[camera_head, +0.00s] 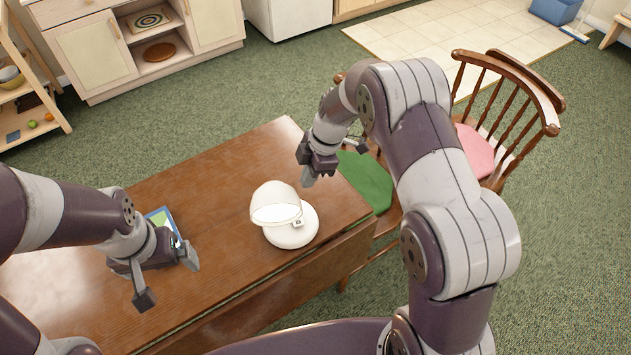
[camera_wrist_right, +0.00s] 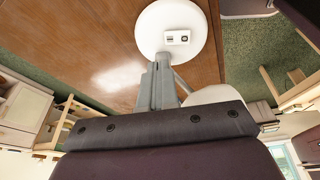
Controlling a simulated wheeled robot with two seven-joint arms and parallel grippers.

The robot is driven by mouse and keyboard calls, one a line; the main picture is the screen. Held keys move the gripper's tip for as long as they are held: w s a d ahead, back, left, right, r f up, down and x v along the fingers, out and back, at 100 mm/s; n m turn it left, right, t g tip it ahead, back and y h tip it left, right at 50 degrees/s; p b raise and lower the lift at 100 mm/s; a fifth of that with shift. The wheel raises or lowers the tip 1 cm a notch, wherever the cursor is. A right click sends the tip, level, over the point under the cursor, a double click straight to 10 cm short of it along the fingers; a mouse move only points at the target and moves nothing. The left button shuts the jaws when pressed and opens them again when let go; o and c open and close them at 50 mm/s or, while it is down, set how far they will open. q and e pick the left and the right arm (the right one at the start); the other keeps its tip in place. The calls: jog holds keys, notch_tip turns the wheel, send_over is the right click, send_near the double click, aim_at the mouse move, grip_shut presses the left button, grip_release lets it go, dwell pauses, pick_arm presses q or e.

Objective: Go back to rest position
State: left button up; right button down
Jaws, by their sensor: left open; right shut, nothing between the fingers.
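My left gripper (camera_head: 168,278) is open and empty above the left part of the wooden table, its fingers spread toward the front edge. My right gripper (camera_head: 309,181) is shut with nothing in it, above the table's right end, behind and slightly right of a white lamp. In the right wrist view my right gripper's fingers (camera_wrist_right: 156,88) are together. The lamp has a domed shade (camera_head: 275,196) and a round base (camera_head: 297,232), and stands upright on the table. Its base (camera_wrist_right: 160,42) with a small switch panel also shows in the right wrist view.
The wooden table (camera_head: 215,172) is mostly bare. A flat blue-edged item (camera_head: 164,217) lies partly hidden by my left gripper. A chair with a green cushion (camera_head: 366,182) stands at the table's right end, and a chair with a pink cushion (camera_head: 474,150) is beyond. Cabinets (camera_head: 95,52) stand behind.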

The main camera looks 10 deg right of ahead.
jog(key=shift+r, duration=0.3)
dwell(0.4)
jog(key=s+d+r+m+h, duration=0.1)
jog(key=s+d+r+m, duration=0.2)
jog(key=s+m, duration=0.6)
jog(key=s+d+r+m+t+h, duration=0.1)
jog(key=s+d+r+m+h, duration=0.1)
jog(key=s+r+m, duration=0.3)
jog(key=s+d+m, duration=0.1)
jog(key=s+m, duration=0.3)
jog(key=s, duration=0.1)
jog(key=shift+d+r+m, duration=0.15)
jog(key=shift+d+m, duration=0.1)
jog(key=shift+m, duration=0.15)
